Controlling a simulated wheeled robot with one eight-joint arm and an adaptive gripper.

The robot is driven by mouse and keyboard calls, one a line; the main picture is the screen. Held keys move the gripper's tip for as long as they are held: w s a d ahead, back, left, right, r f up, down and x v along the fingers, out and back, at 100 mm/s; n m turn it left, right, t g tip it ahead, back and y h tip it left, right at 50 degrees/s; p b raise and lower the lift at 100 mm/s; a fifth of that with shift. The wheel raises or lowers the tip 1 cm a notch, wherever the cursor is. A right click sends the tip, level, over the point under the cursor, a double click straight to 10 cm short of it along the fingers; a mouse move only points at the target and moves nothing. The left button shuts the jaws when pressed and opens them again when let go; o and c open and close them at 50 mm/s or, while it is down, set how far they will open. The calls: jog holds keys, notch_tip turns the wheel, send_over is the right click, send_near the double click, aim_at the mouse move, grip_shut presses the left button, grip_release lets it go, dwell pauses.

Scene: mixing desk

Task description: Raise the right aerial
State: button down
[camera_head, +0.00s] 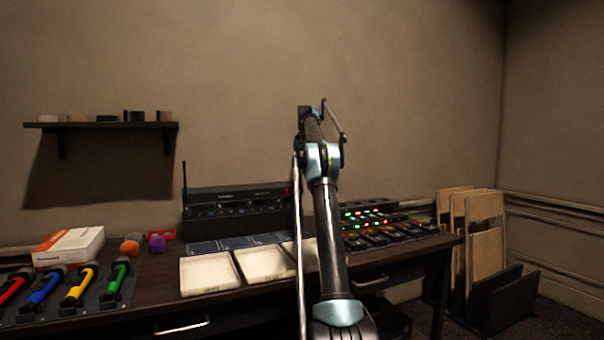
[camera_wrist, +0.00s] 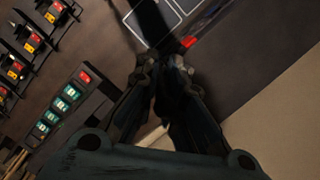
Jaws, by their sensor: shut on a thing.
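The black receiver (camera_head: 236,205) stands at the back of the desk in the head view. Its left aerial (camera_head: 184,180) is thin, black and upright. The receiver's right end is partly behind my arm, with a small red mark (camera_head: 288,192) near it. The right aerial cannot be made out there, and my gripper is hidden behind the arm. In the wrist view my gripper (camera_wrist: 163,66) has its dark fingers brought together, shut on the right aerial, which is mostly hidden between them. A red patch (camera_wrist: 189,42) shows just beyond the fingertips.
A mixer with lit buttons (camera_head: 380,225) stands right of my arm; lit buttons also show at left in the wrist view (camera_wrist: 62,105). White trays (camera_head: 209,273) line the desk front. Coloured microphones (camera_head: 78,287) and a white box (camera_head: 69,246) lie left.

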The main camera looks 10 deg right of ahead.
jog(key=shift+w, duration=0.2)
dwell(0.4)
jog(key=c, duration=1.7)
grip_release()
jog(key=shift+s+d, duration=0.1)
